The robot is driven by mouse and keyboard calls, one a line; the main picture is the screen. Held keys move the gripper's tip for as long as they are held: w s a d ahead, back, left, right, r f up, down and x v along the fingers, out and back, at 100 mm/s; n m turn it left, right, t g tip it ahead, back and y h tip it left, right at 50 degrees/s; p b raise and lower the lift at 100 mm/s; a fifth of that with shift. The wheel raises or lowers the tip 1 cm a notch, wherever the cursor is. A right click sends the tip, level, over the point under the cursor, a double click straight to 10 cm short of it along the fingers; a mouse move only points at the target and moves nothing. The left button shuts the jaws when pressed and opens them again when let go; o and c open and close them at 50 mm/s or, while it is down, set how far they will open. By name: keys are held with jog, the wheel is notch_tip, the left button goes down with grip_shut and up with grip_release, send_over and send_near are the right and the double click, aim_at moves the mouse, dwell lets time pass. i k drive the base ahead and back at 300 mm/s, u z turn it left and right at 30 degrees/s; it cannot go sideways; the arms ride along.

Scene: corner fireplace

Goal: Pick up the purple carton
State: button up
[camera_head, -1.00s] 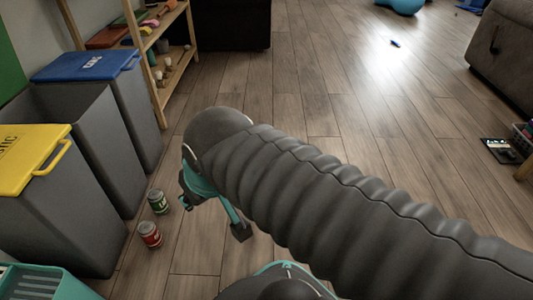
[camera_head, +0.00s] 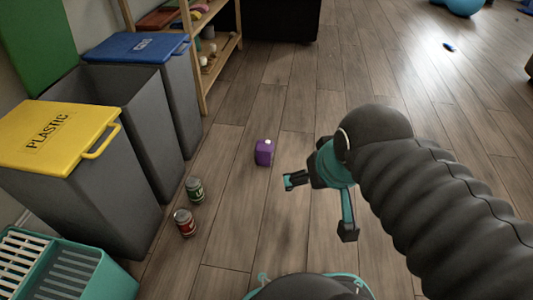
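The purple carton (camera_head: 263,153) is a small box with a white spot on top. It stands on the wooden floor, left of my gripper, with nothing touching it. My gripper (camera_head: 318,209) is at the end of my dark ribbed arm. Its two teal and black fingers are spread wide, with only floor showing between them. A gap of bare floor shows between the nearer finger and the carton.
A green can (camera_head: 194,189) and a red can (camera_head: 184,222) stand left of the carton, beside a yellow-lidded bin (camera_head: 60,140) and a blue-lidded bin (camera_head: 140,47). A teal crate (camera_head: 75,265) is at lower left. A wooden shelf (camera_head: 202,85) stands behind. The floor beyond is mostly clear.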

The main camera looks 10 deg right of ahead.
aim_at(264, 158)
jog(key=z, duration=1.8)
jog(key=i, duration=1.65)
jog(key=u, duration=4)
